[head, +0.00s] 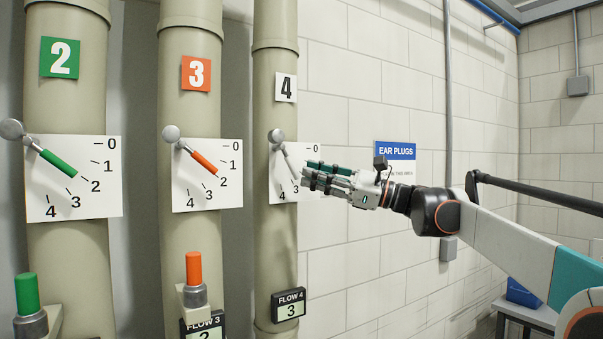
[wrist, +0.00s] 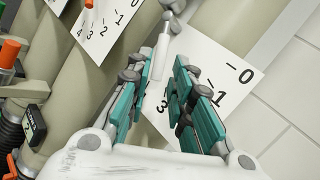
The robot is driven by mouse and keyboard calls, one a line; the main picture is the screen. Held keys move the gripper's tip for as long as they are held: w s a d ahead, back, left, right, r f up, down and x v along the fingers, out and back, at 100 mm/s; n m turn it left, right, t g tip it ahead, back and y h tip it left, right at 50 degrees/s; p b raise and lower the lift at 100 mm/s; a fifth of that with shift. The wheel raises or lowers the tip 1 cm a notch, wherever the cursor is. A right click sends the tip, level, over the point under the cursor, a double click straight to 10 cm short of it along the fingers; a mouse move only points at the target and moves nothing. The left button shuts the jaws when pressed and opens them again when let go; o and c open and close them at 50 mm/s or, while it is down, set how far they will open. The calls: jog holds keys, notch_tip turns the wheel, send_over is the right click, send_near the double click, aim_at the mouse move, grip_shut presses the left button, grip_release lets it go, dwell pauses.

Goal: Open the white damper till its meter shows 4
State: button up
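The white damper lever (head: 288,158) is on the rightmost pipe, under the tag marked 4 (head: 286,88). It slants down and right from its grey pivot over a white dial plate (head: 276,170), toward about the 3 mark. The FLOW 4 meter (head: 291,305) below it reads 3. My gripper (head: 308,177) is at the dial's right side, hiding part of the scale. In the wrist view my gripper (wrist: 157,88) is open, with teal-padded fingers. The white lever (wrist: 160,58) reaches into the space between them; I cannot tell whether either finger touches it.
To the left are pipe 3 with an orange lever (head: 204,162) and pipe 2 with a green lever (head: 58,163). Orange (head: 194,268) and green (head: 26,294) upright knobs stand below them. The brick wall right of pipe 4 is mostly clear, with an ear plugs sign (head: 395,151).

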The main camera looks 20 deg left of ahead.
jog(key=v, duration=0.7)
jog(key=shift+d, duration=0.3)
jog(key=shift+f, duration=0.1)
jog(key=s+d+f+n+t+h+b, duration=0.1)
jog(key=s+d+f+t+h+b, duration=0.15)
jog(key=s+f, duration=0.4)
jog(key=s+d+f+n+t+h+b, duration=0.1)
jog(key=s+d+f+n+h+b, duration=0.2)
jog(key=f, duration=0.7)
jog(key=s+d+f+t+h+b, duration=0.1)
jog(key=s+d+f+h+b, duration=0.3)
jog(key=f, duration=0.4)
jog(key=s+d+f+n+t+h+b, duration=0.1)
jog(key=s+d+f+n+h+b, duration=0.1)
jog(key=s+d+f, duration=0.5)
jog(key=s+d+f+n+t+h+b, duration=0.1)
jog(key=s+d+f+n+h+b, duration=0.2)
jog(key=f, duration=1.2)
jog(key=s+d+f+n+t+h+b, duration=0.2)
jog(key=s+d+f+h, duration=0.4)
jog(key=s+d+f, duration=0.5)
jog(key=shift+d+n, duration=0.6)
jog(key=shift+d, duration=0.1)
jog(key=shift+s+f, duration=0.1)
